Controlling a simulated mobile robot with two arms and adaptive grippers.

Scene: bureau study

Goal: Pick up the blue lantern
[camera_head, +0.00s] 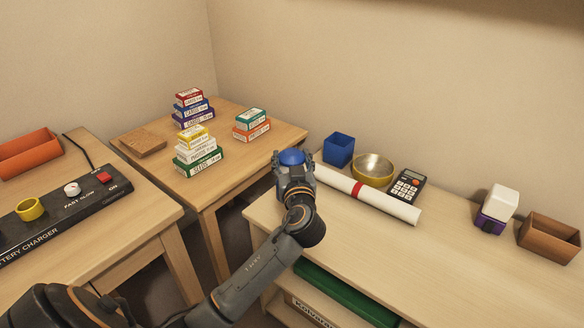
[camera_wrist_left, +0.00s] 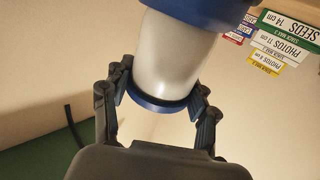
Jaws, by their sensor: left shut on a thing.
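The blue lantern (camera_head: 291,157) has a blue top in the head view; my gripper hides most of the rest. In the left wrist view the lantern (camera_wrist_left: 174,58) shows a pale white body between a blue upper part and a blue ring. My left gripper (camera_head: 292,168) is shut on the lantern near the left back corner of the right desk. In the wrist view its fingers (camera_wrist_left: 160,105) press on both sides of the lower ring. I cannot tell if the lantern touches the desk. My right gripper is not in view.
A rolled white paper (camera_head: 385,202) with a red band, a blue cup (camera_head: 339,150), a brass bowl (camera_head: 373,168) and a calculator (camera_head: 408,186) are close on the right. Stacked boxes (camera_head: 199,152) stand on the corner table. The right desk's front (camera_head: 390,262) is clear.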

